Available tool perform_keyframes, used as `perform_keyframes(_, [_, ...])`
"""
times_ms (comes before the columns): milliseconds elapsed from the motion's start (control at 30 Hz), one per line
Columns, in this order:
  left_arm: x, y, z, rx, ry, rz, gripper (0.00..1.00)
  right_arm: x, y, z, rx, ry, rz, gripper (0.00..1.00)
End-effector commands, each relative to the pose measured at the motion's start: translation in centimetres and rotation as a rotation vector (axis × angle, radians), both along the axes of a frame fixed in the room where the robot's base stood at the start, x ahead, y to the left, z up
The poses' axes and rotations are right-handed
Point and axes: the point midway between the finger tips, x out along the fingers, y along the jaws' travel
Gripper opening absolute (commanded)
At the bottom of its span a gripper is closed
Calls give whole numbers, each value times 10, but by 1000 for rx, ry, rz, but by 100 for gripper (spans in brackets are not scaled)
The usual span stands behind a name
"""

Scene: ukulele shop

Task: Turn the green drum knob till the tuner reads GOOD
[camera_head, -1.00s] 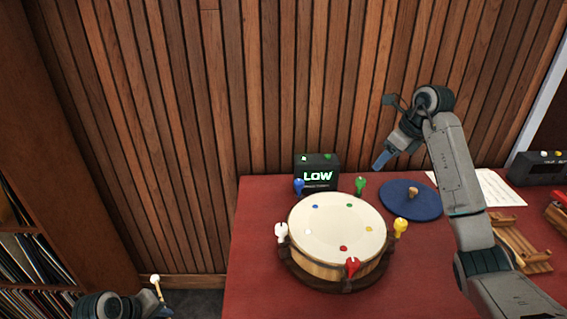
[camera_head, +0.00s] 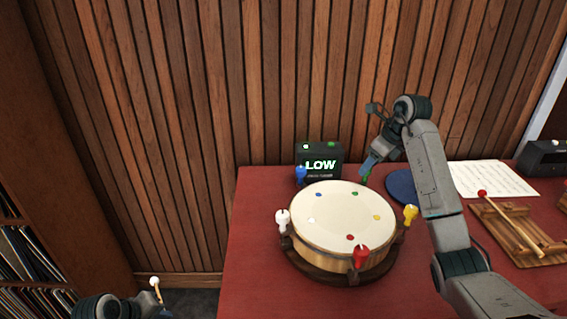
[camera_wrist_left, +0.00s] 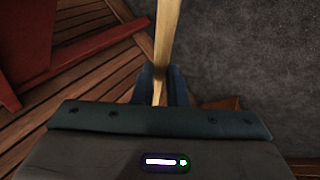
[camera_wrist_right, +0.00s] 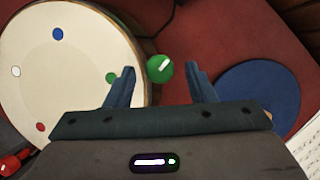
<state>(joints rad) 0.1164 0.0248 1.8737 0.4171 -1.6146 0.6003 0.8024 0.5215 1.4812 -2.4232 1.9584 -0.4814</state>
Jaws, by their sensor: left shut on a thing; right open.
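The drum (camera_head: 328,222) stands on the red table, with white, blue, red, yellow and green knobs around its rim. The green knob (camera_head: 365,175) is at the drum's back right, partly hidden by my right gripper (camera_head: 370,165). In the right wrist view the green knob (camera_wrist_right: 160,69) shows a white line on its top and lies between the open fingers, slightly beyond their tips. The tuner (camera_head: 320,162) behind the drum reads LOW. My left gripper (camera_wrist_left: 160,85) is shut on a pale wooden stick (camera_wrist_left: 165,40); the stick's pale round end (camera_head: 155,282) shows in the head view.
A blue round mat (camera_head: 400,186) lies right of the drum, partly behind my right arm. A sheet of music (camera_head: 490,179), a wooden rack (camera_head: 515,230) with a red-headed mallet (camera_head: 510,215) and a dark box (camera_head: 545,157) are further right. A record shelf (camera_head: 35,240) stands at far left.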

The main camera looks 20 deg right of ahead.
Motion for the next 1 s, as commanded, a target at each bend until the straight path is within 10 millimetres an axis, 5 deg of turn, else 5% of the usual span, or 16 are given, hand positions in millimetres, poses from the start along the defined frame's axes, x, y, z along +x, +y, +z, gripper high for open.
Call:
perform_keyframes(433, [0,0,2,0,0,0,0,4,3,-11,0,-1,0,50])
perform_keyframes(667, [0,0,2,0,0,0,0,4,3,-11,0,-1,0,6])
perform_keyframes(1000, [0,0,7,0,0,0,0,4,3,-10,0,0,-49,6])
